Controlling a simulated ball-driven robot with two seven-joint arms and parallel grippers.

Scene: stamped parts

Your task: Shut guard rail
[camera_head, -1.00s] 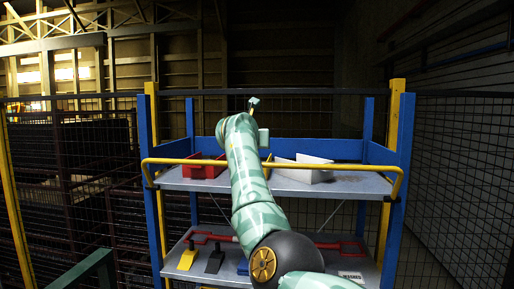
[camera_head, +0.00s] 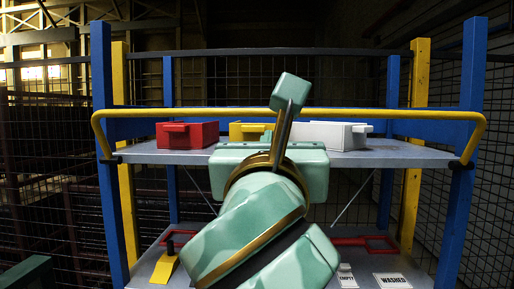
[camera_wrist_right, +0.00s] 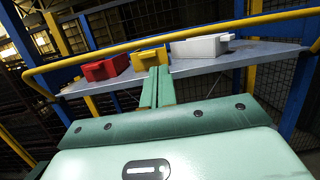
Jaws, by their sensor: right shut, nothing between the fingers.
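The yellow guard rail (camera_head: 390,114) runs across the front of the blue rack's upper shelf. Its bent ends come down to dark mounts by the front posts. The bar appears above the shelf's front edge; how far it leans out I cannot tell. It also crosses the right wrist view (camera_wrist_right: 105,52). My right arm fills the middle of the head view. In the wrist view my right gripper (camera_wrist_right: 157,72) is shut and empty, its fingertips just below the rail in the picture. Contact with the rail cannot be told. My left gripper is out of view.
On the upper shelf (camera_head: 410,157) stand a red bin (camera_head: 187,135), a yellow bin (camera_head: 245,129) and a white bin (camera_head: 330,135). The lower shelf holds a red bar (camera_head: 365,240), a yellow piece (camera_head: 165,267) and labels (camera_head: 392,281). Blue posts (camera_head: 462,150) flank the front.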

